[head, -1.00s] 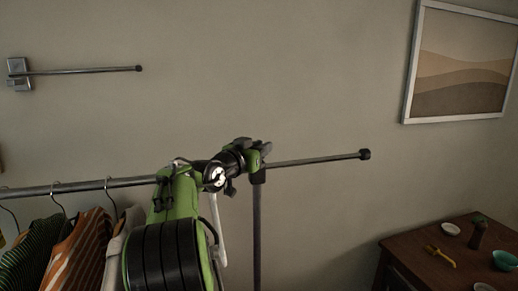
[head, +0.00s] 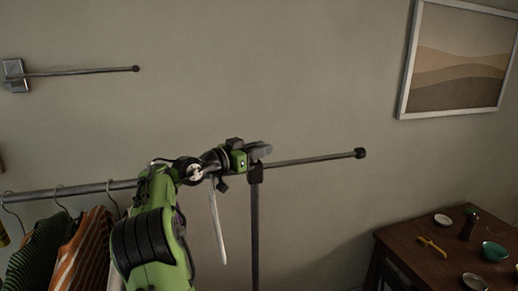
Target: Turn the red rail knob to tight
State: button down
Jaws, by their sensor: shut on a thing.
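The clothes rail (head: 310,159) runs across the picture, with a dark end cap at its right end. A dark upright post (head: 256,225) meets it under a black bracket (head: 256,174). My gripper (head: 262,150) is at this joint, level with the rail and just above the bracket. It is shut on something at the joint. No red shows there; the red rail knob is hidden behind my gripper and hand, so its turn position cannot be seen.
Striped clothes (head: 80,245) hang on the rail at the left, near my arm. A wall-mounted bar (head: 85,72) is at upper left and a framed picture (head: 455,60) at upper right. A wooden table (head: 400,240) with bowls and a yellow tool (head: 431,246) stands lower right.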

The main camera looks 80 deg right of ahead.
jog(key=c, duration=1.1)
grip_release()
jog(key=shift+d, duration=0.1)
